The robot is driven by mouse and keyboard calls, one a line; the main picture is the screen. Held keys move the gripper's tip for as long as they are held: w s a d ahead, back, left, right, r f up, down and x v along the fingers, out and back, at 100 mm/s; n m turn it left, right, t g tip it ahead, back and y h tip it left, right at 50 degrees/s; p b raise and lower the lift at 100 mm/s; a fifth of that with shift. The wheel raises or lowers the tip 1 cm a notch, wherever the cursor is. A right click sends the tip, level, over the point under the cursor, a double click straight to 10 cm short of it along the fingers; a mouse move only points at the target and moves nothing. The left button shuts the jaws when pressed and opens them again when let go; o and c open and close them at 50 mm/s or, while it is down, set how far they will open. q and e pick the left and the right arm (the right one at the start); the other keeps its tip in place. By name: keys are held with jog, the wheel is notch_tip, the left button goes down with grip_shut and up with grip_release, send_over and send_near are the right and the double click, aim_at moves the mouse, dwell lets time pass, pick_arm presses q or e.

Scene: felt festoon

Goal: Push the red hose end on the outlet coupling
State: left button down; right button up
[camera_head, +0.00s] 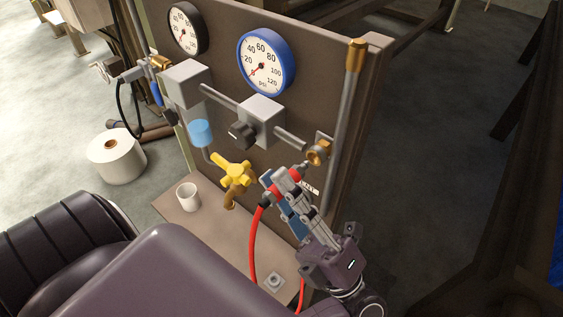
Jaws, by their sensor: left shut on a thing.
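The red hose (253,240) rises from the bench in a curve to my left gripper (281,184). My left gripper is shut on the red hose end (294,173), whose metal tip points up and right. The brass outlet coupling (318,152) sits at the right end of the grey pipe on the panel. The tip is close below and left of the coupling; I cannot tell whether they touch. The gripper fingers hide part of the hose end. My right gripper is not in view.
The brown panel (222,50) carries a blue gauge (266,62), a black gauge (187,28) and a black knob (242,134). A yellow valve handle (236,174) is left of the gripper. A white cup (188,196) stands on the bench (205,225).

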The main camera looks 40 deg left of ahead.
pick_arm(q)
jog(key=shift+w+d+f+b, duration=0.15)
jog(key=shift+w+b, duration=0.05)
jog(key=shift+b, duration=0.1)
dwell(0.4)
jog(key=shift+w+g+b, duration=0.3)
jog(key=shift+w, duration=0.4)
jog(key=shift+r, duration=0.2)
jog(key=shift+s, duration=0.3)
jog(key=shift+s+f, duration=0.15)
jog(key=shift+s, duration=0.1)
jog(key=shift+d+f+t+h, duration=0.2)
jog(key=shift+t+h, duration=0.1)
jog(key=shift+t, duration=0.2)
jog(key=shift+d+r+g+b, duration=0.1)
jog(key=shift+r+g+b, duration=0.05)
jog(key=shift+g+b, duration=0.15)
jog(key=shift+w, duration=0.25)
